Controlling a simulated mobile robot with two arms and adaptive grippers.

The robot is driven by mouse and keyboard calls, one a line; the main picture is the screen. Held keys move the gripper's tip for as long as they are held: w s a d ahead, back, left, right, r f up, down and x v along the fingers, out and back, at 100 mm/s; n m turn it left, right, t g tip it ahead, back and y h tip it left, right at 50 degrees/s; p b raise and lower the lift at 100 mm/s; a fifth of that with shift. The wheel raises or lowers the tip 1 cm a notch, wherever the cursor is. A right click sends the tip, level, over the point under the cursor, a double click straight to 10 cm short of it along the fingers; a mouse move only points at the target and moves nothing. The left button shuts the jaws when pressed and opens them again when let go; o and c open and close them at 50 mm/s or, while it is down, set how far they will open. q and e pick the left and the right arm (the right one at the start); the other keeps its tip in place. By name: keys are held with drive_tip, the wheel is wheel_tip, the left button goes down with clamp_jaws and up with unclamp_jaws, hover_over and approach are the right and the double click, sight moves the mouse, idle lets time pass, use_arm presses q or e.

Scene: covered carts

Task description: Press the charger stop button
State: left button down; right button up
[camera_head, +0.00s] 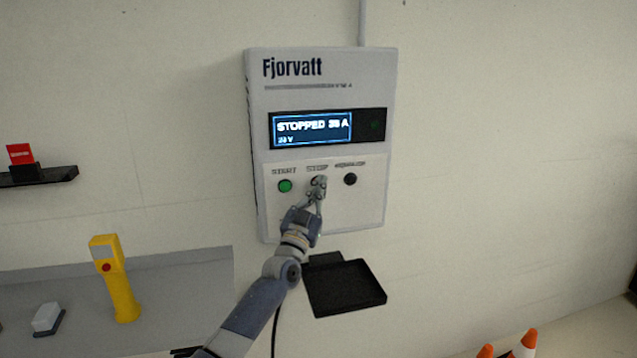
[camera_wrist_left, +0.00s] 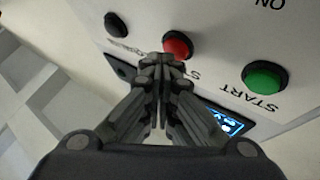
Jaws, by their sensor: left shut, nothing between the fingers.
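The white Fjorvatt charger (camera_head: 365,98) hangs on the wall. Its lit display (camera_head: 311,129) reads STOPPED with an amp figure. The green start button (camera_head: 285,186) is at left and a black button (camera_head: 350,179) at right. My left gripper (camera_head: 318,184) is shut and empty at the stop position, hiding the stop button in the head view. In the left wrist view, upside down, the red stop button (camera_wrist_left: 178,44) shows just beyond my fingertips (camera_wrist_left: 161,62). I cannot tell whether they touch it. The green start button (camera_wrist_left: 264,78) is clear of the fingers. My right gripper is not in view.
A black tray (camera_head: 345,287) sticks out below the charger. A yellow handheld device (camera_head: 116,280) and a small white block (camera_head: 46,317) are at lower left. A dark shelf (camera_head: 45,177) holds a red card. Orange cones (camera_head: 524,345) stand at lower right.

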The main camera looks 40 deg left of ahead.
use_arm(q)
drive_tip(key=shift+s+d+p, duration=0.3)
drive_tip(key=shift+s+d, duration=0.05)
drive_tip(key=shift+d, duration=0.05)
drive_tip(key=s+d+p, duration=0.3)
drive_tip(key=p, duration=0.1)
drive_tip(key=shift+s+d+p, duration=0.1)
drive_tip(key=shift+d+p, duration=0.2)
drive_tip(key=shift+d, duration=0.1)
idle(0.7)
